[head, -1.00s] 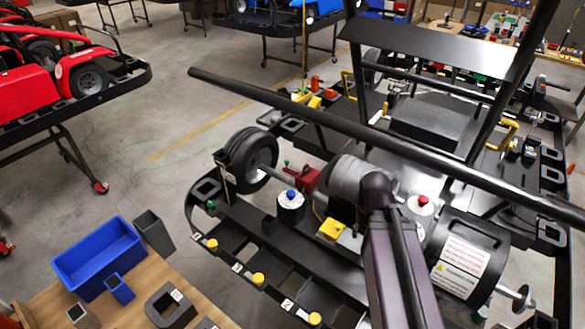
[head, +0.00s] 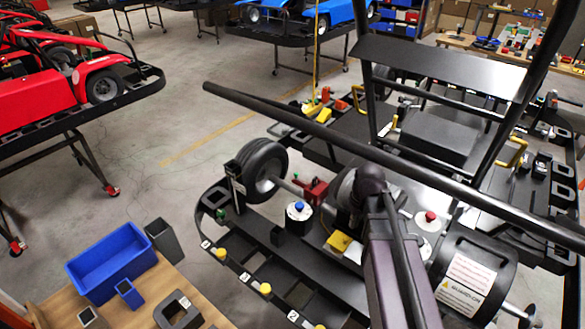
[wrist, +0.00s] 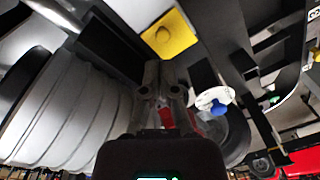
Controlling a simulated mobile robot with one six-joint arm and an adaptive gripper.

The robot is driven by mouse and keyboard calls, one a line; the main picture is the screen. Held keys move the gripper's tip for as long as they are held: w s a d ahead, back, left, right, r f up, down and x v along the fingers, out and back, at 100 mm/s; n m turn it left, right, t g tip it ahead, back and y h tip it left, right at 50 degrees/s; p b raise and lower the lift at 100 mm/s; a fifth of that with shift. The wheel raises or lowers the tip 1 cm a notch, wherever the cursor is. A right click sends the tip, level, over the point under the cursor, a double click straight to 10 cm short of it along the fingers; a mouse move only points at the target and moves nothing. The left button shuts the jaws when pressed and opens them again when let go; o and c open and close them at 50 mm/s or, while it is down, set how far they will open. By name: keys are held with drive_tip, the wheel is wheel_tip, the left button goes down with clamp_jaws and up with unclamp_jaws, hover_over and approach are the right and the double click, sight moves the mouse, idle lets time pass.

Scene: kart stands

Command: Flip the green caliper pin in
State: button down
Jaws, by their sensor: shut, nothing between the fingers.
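The red caliper (head: 313,190) sits on the axle beside the rear wheel (head: 262,170). A small green spot (head: 297,177) next to the caliper may be the green caliper pin; it is too small to tell its position. In the wrist view, red (wrist: 167,118) shows just beyond my fingers, likely the caliper, mostly covered by them. My gripper (wrist: 163,82) is shut and empty, between the grey ribbed cylinder and the white disc with a blue knob. In the head view my own arm hides the gripper.
The grey ribbed cylinder (wrist: 62,105) is close on the left. A yellow block (wrist: 169,34) and the blue-knobbed disc (wrist: 216,101) are close by. A long black bar (head: 400,165) crosses above the kart. A blue bin (head: 110,262) stands on the wooden table.

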drive_tip(key=w+a+r+n+y+p, duration=0.1)
drive_tip(key=w+a+r+n+p, duration=0.3)
drive_tip(key=w+a+n, duration=0.4)
drive_tip(key=w+a+r+n+y+p, duration=0.2)
drive_tip(key=w+a+r+n+p, duration=0.2)
drive_tip(key=w+a, duration=0.9)
drive_tip(key=w+r+n, duration=0.1)
drive_tip(key=r+n, duration=0.1)
drive_tip(key=n, duration=0.2)
drive_tip(key=shift+w+a+g, duration=0.2)
drive_tip(key=shift+w+g, duration=0.05)
drive_tip(key=shift+g, duration=0.15)
drive_tip(key=shift+f, duration=0.25)
wheel_tip(320, 180, down, 10)
drive_tip(key=b, duration=1)
drive_tip(key=shift+d, duration=0.2)
drive_tip(key=shift+r, duration=0.1)
